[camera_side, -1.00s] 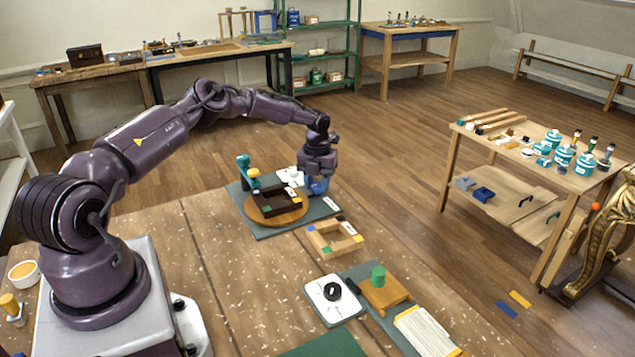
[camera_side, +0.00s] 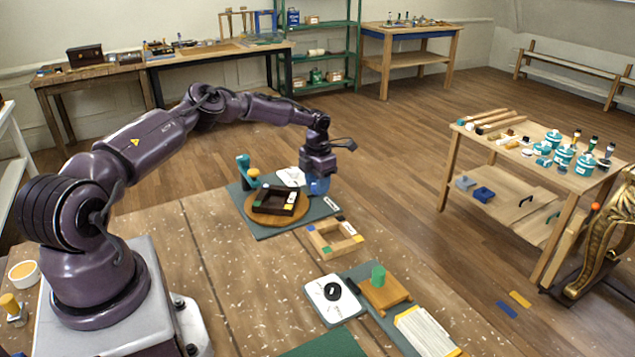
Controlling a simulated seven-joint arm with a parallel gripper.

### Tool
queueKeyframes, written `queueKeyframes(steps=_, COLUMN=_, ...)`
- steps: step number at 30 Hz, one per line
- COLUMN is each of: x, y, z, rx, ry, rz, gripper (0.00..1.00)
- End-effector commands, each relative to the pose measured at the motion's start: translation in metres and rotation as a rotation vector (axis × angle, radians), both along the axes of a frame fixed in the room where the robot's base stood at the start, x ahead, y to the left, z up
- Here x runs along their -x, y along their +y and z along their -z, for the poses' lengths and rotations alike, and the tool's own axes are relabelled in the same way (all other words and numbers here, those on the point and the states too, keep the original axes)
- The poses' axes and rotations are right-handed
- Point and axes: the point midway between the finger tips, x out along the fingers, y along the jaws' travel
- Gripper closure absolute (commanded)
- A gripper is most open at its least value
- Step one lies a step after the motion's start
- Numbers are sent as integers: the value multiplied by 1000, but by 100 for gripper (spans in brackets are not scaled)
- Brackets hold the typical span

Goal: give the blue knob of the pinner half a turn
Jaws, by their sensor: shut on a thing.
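The pinner is a teal upright post (camera_side: 243,170) and a round wooden turntable (camera_side: 300,216) on a grey-green board (camera_side: 252,228). A dark square frame (camera_side: 275,199) with coloured corner marks lies on the turntable. The blue knob (camera_side: 318,187) is at the board's right back edge. My gripper (camera_side: 318,184) points straight down over the knob and is shut on it. The fingers and the knob overlap, so the exact contact is hard to see. A white card with dark marks (camera_side: 291,176) lies just left of my gripper.
A pale wooden frame (camera_side: 335,238) lies in front of the board. Nearer are a white plate with a black ring (camera_side: 334,299), a wooden block with a green knob (camera_side: 382,290) and a pale stack of strips (camera_side: 425,331).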

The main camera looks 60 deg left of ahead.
Motion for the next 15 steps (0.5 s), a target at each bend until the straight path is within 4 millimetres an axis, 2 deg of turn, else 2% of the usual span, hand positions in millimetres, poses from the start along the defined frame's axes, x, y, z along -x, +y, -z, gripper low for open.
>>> queueKeyframes(steps=15, x=0, y=0, z=0, rx=1, ry=2, rz=489, gripper=87)
